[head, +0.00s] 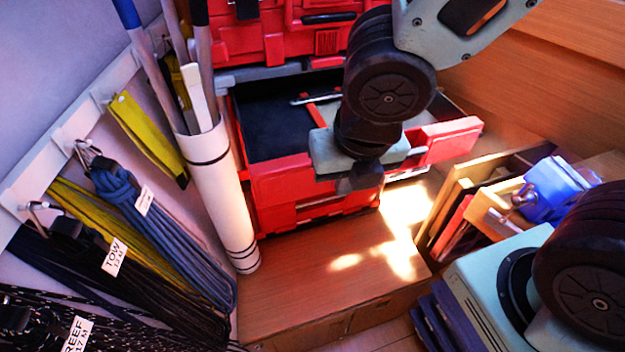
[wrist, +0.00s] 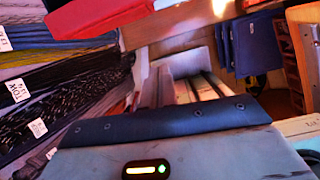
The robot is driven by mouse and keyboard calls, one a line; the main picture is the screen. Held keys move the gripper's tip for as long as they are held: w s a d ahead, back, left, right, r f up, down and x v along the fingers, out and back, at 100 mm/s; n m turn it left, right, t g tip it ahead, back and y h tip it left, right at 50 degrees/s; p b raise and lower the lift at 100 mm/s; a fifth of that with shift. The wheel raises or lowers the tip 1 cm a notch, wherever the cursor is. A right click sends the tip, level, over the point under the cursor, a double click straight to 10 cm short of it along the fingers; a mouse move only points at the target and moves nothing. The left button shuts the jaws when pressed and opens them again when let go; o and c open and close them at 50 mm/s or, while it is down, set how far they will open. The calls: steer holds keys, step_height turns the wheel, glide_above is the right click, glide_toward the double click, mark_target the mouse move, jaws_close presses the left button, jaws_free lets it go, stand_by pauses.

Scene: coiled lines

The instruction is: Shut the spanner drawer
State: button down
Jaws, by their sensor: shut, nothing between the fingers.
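The red spanner drawer (head: 280,182) stands pulled out from the red tool chest in the head view. Its dark-lined inside is visible, with a silver tool (head: 314,98) lying near the back and a red divider beside it. My gripper (head: 359,182) is shut and empty, pointing down at the middle of the drawer's front. It hides part of that front. I cannot tell whether it touches the front. In the wrist view, a red panel edge (wrist: 95,12), probably the drawer front, shows at the top left.
A white tube (head: 220,190) holding poles stands left of the drawer. Coiled lines (head: 150,205) hang on the left wall. A wooden rack with a blue item (head: 560,185) stands at the right. The wooden surface (head: 320,270) before the drawer is clear.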

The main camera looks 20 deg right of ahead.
mark_target(325, 189)
steer(key=shift+n, duration=0.5)
steer(key=shift+w+a+f+b, duration=0.1)
steer(key=shift+w+f+b, duration=0.55)
steer(key=shift+w+f, duration=0.7)
steer(key=shift+w+d+f+b, duration=0.1)
steer(key=shift+w+f+b, duration=0.7)
steer(key=shift+f, duration=1)
steer(key=shift+w+a+f+b, duration=0.1)
steer(key=shift+w+f+b, duration=0.4)
steer(key=shift+w+f, duration=0.9)
steer(key=shift+s+f, duration=0.15)
steer(key=shift+s, duration=0.1)
steer(key=shift+w, duration=0.1)
